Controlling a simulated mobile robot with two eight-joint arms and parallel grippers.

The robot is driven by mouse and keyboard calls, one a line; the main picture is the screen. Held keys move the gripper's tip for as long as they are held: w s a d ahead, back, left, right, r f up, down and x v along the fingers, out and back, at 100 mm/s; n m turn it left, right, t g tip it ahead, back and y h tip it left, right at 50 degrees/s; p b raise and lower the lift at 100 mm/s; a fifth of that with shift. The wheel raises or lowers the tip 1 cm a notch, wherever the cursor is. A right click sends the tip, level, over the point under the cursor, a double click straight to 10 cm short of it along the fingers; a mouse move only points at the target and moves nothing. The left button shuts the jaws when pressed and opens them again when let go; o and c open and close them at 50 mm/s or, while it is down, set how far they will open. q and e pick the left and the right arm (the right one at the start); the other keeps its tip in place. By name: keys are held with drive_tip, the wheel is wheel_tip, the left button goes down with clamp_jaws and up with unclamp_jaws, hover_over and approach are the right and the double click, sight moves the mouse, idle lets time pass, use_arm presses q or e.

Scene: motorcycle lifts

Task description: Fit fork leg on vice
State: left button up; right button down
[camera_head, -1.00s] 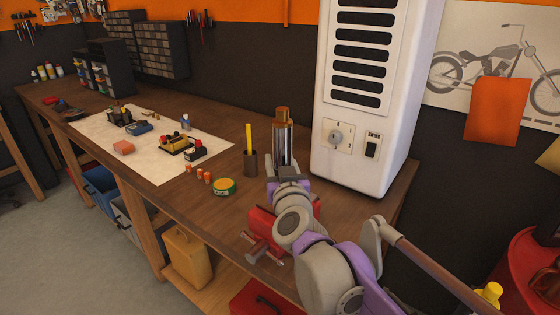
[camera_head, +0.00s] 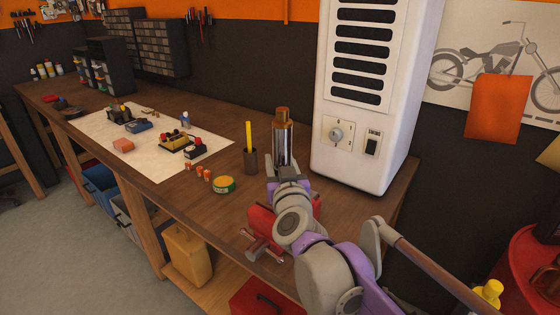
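The fork leg (camera_head: 282,143), a shiny metal tube with a copper-coloured top, stands upright near the bench's front right, in front of the white cabinet. Its lower end is hidden behind my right gripper. The red vice (camera_head: 262,222) sits at the bench edge below it, partly covered by my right arm; its jaws are hidden. My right gripper (camera_head: 283,165) is at the fork leg's lower visible part, with fingers showing apart on either side of it. Whether the leg sits in the vice jaws cannot be seen. My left gripper is not in view.
A dark cup with a yellow pencil (camera_head: 250,152) stands just left of the fork leg. A green-rimmed tin (camera_head: 224,185) and small orange pieces lie farther left. The tall white cabinet (camera_head: 365,165) stands close behind on the right. Bare bench lies between tin and vice.

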drive_tip(key=shift+f+b, duration=0.35)
drive_tip(key=shift+f, duration=0.2)
drive_tip(key=shift+c, duration=1.4)
unclamp_jaws()
drive_tip(key=shift+o, duration=1.4)
drive_tip(key=shift+r+p, duration=2.6)
drive_tip(key=shift+r, duration=1.4)
